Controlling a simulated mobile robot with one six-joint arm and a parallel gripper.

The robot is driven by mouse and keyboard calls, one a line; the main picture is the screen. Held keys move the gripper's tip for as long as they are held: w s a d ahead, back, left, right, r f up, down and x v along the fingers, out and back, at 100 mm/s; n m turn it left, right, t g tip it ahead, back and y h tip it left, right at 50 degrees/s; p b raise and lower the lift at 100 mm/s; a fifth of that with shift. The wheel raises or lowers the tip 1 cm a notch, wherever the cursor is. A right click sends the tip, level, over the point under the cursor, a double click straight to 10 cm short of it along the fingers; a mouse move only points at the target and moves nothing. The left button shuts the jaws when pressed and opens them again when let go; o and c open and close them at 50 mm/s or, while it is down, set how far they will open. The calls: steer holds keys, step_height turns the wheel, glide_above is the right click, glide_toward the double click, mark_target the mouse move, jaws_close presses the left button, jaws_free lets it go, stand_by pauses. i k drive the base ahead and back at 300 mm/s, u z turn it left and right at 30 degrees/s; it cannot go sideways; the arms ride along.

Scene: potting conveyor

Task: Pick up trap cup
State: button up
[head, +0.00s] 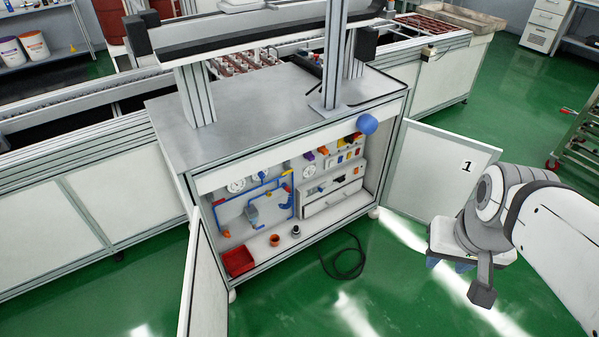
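The cabinet under the grey-topped station stands open. On its floor are two small cup-like things: an orange one (275,240) and a dark grey one (295,231) to its right. I cannot tell for certain which is the trap cup. Both stand apart from each other, in front of the blue piping (253,205). My gripper (448,266) is at the right, outside the cabinet and in front of the right door. Its bluish fingertips show apart below the wrist, with nothing seen between them. The wrist hides part of the gripper.
The right door (435,172), marked 1, and the left door (201,275) are swung open. A red tray (239,261) sits at the cabinet's left, and a white drawer unit (332,194) at its right. A black hose (345,262) lies on the green floor in front.

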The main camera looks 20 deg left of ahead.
mark_target(275, 238)
steer(key=u, duration=1.1)
steer(key=i, duration=0.5)
steer(key=u, duration=1.6)
